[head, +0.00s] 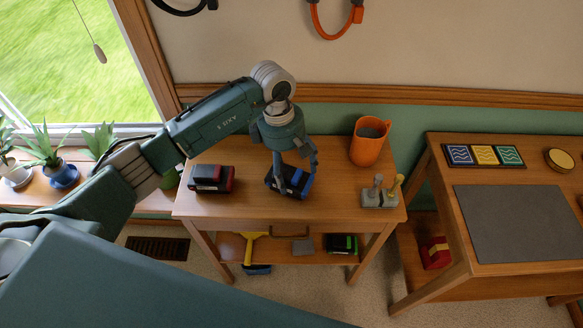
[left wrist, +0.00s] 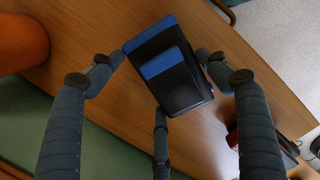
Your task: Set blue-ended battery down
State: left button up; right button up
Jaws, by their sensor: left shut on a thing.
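The blue-ended battery (head: 297,181) is a black block with blue ends, over the middle of the small wooden table (head: 250,207). My left gripper (head: 293,168) points down and is shut on it. In the left wrist view the battery (left wrist: 178,80) sits between the fingers of my left gripper (left wrist: 162,72), slightly turned. I cannot tell whether its underside touches the tabletop. My right gripper is not in view.
A red-ended black battery (head: 212,178) stands to the left on the table. An orange mug (head: 366,148) and a grey stand with knobs (head: 379,196) are at the right. Bare tabletop lies around the held battery. The lower shelf holds a green-and-black block (head: 342,244).

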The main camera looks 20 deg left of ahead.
pick_arm(q)
jog(key=o, duration=1.6)
jog(key=shift+f, duration=0.1)
notch_tip(320, 180, up, 12)
jog(key=a+b, duration=0.1)
jog(key=b, duration=0.1)
jog(key=shift+a, duration=0.35)
